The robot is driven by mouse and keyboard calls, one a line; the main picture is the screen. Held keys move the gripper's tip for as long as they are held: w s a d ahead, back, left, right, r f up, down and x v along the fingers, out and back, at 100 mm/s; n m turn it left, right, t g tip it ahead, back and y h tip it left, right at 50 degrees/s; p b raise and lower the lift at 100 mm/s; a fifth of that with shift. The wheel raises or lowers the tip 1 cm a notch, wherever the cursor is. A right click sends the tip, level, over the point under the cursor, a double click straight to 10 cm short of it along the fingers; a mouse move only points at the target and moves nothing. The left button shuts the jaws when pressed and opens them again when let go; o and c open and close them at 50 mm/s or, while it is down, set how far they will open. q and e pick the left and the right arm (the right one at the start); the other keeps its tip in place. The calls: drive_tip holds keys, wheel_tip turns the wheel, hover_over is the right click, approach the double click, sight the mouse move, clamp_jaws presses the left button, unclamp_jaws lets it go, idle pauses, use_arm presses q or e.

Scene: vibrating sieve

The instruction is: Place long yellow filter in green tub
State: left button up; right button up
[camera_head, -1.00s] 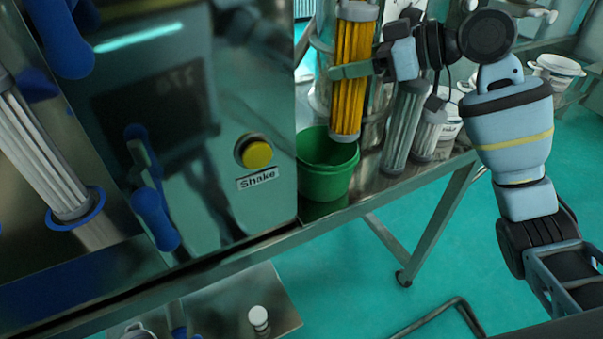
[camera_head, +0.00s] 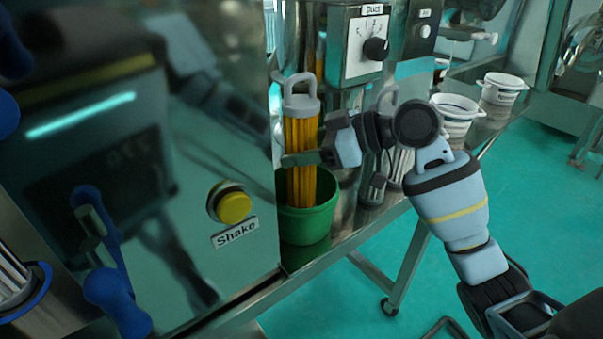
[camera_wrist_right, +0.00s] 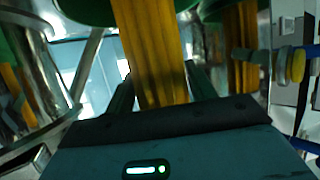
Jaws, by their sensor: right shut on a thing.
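The long yellow filter (camera_head: 301,130) stands roughly upright, with a grey cap and loop handle on top. Its lower end is inside the green tub (camera_head: 308,226), hidden by the tub's front wall. I cannot tell whether it touches the tub's bottom. My right gripper (camera_head: 303,158) is shut on the filter's middle, just above the tub rim, reaching in from the right. In the right wrist view the filter (camera_wrist_right: 155,50) runs between the two fingers, with the green tub's edge (camera_wrist_right: 84,10) at the top. My left gripper is not in view.
The shiny machine with a yellow Shake button (camera_head: 234,207) stands close left of the tub. A steel cylinder and a dial box (camera_head: 366,45) are behind. Grey filters (camera_head: 397,165) stand right of the tub. White buckets (camera_head: 455,110) are farther right on the bench.

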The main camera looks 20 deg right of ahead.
sight(302, 169)
drive_tip(key=shift+f, duration=2.15)
drive_tip(key=o, duration=1.1)
drive_tip(key=shift+c, duration=0.2)
drive_tip(key=v, duration=1.2)
drive_tip(key=shift+b, duration=0.4)
